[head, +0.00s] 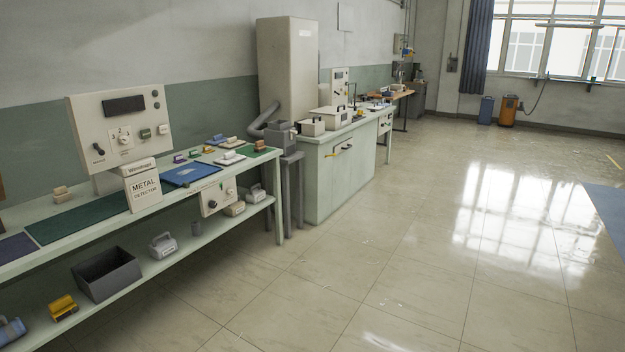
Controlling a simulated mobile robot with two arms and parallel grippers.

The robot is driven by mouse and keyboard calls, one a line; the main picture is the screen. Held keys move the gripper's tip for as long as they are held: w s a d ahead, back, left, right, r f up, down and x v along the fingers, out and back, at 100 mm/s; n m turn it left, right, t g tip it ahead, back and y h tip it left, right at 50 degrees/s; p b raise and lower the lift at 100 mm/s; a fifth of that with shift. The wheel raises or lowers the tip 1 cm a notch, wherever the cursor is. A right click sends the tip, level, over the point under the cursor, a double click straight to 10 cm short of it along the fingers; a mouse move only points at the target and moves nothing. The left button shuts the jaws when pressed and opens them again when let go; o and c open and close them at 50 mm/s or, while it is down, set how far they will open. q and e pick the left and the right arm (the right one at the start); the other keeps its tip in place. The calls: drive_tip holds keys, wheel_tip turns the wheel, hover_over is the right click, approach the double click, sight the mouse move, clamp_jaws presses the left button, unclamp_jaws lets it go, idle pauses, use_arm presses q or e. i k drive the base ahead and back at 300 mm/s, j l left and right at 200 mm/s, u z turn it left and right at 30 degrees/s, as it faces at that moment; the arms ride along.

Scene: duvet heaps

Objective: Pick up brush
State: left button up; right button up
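I cannot clearly make out a brush. Several small block-like items lie on the long bench (65,238) at the left, and any of them could be one, but they are too small to tell. A tan block (61,193) sits farther left on the same bench. Neither of my grippers is in view.
A metal detector panel (119,128) stands on the bench, with a blue tray (190,175) beside it. The lower shelf holds a dark open bin (107,274). A cabinet (333,180) stands beyond. The tiled floor (420,265) is clear at the right.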

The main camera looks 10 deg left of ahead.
sight(260, 146)
drive_tip(key=i+j+u, duration=0.3)
drive_tip(key=i, duration=0.8)
drive_tip(key=i+j+u, duration=0.1)
drive_tip(key=i+u, duration=0.25)
drive_tip(key=i, duration=0.75)
